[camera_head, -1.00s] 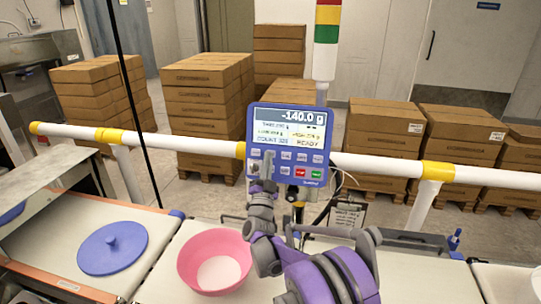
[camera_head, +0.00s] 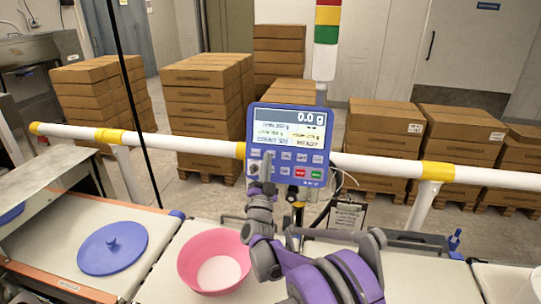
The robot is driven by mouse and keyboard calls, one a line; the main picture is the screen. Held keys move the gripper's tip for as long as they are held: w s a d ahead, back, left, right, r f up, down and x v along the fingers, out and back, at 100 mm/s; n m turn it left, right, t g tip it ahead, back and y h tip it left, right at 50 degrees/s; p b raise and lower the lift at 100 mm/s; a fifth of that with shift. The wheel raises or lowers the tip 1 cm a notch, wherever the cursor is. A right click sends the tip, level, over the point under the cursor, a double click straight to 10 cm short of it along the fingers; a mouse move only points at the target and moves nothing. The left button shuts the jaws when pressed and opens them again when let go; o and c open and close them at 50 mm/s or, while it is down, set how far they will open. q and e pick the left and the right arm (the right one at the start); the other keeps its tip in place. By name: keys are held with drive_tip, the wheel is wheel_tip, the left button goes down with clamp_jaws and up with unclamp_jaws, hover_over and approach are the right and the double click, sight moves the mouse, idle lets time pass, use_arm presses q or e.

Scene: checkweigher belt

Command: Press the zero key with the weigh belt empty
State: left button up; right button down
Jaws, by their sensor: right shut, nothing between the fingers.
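The blue weigher terminal (camera_head: 290,145) stands upright at the centre of the head view. Its display reads 0.0 g, above smaller lines of text and rows of keys. My right gripper (camera_head: 265,170) is shut and empty, with its fingertips in front of the keys at the terminal's lower left. It hides some of those keys, and I cannot tell whether it touches one. A pink bowl (camera_head: 215,262) sits on the pale middle belt (camera_head: 165,285), left of my right arm. My left gripper is out of view.
A blue round lid (camera_head: 112,248) lies on the left belt section. A white and yellow rail (camera_head: 385,165) crosses behind the belts. A signal tower (camera_head: 327,40) rises behind the terminal. Stacked cartons (camera_head: 200,105) stand on pallets beyond the rail.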

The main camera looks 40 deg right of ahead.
drive_tip(key=s+a, duration=0.1)
drive_tip(key=a, duration=0.1)
drive_tip(key=s+a+r, duration=0.1)
drive_tip(key=s, duration=0.1)
drive_tip(key=shift+a+r, duration=0.2)
drive_tip(key=shift+a, duration=0.2)
idle(0.9)
